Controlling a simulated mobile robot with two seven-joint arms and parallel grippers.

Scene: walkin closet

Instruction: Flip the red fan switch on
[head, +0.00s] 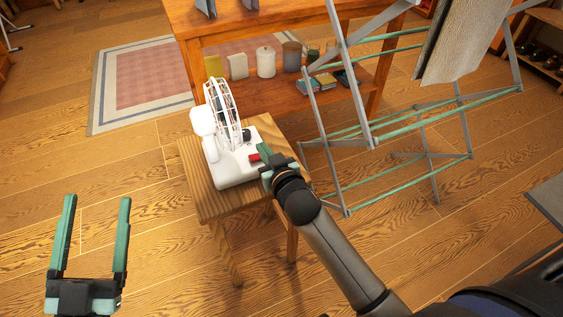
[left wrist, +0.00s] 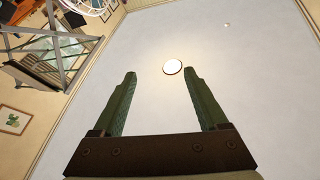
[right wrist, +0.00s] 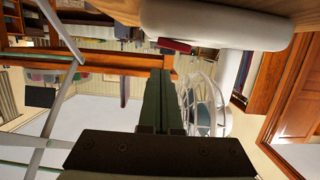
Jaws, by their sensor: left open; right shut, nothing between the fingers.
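A white fan (head: 224,115) with a round caged head stands on a small wooden stool (head: 205,208). Its red switch (head: 255,157) sits on the right part of the white base (head: 232,172). My right gripper (head: 264,155) is shut and empty, with its fingertips right beside the switch; I cannot tell whether they touch. In the right wrist view the red switch (right wrist: 176,47) shows on the fan base (right wrist: 215,24), beyond the shut fingers (right wrist: 163,85). My left gripper (head: 97,205) is open and empty, over the floor at the lower left, away from the fan.
A metal drying rack (head: 345,80) with a hanging cloth (head: 466,40) stands right of the stool. Behind the stool is a wooden shelf table (head: 270,22) holding white canisters (head: 266,62) and small items. A rug (head: 145,82) lies at the back left.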

